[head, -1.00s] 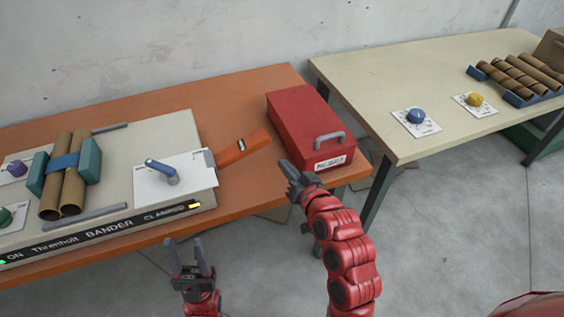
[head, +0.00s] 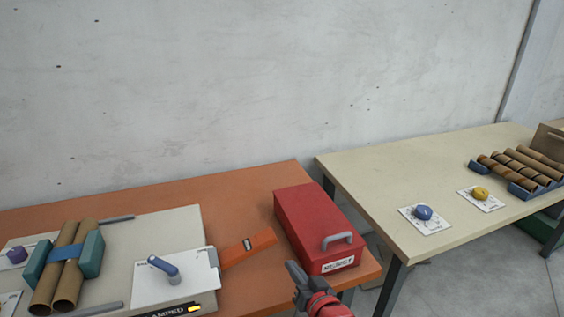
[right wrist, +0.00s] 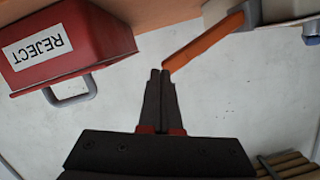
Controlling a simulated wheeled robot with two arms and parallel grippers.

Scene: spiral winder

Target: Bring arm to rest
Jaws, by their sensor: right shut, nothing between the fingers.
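My right gripper (head: 296,282) is shut and empty at the bottom of the head view, in front of the orange table's edge, left of the red box's near end. In the right wrist view its dark fingers (right wrist: 161,75) are together, with the orange lever (right wrist: 207,42) near the tips and the red REJECT box (right wrist: 72,45) to the left. In the head view the orange lever (head: 248,247) sticks out from the bander's right side. My left gripper is out of view.
The bander (head: 120,240) holds two brown tubes under a blue band, between teal blocks. The red box (head: 312,222) stands at the orange table's right end. A cream table (head: 380,180) at right bears a blue knob (head: 424,212), a yellow knob (head: 481,193) and several tubes.

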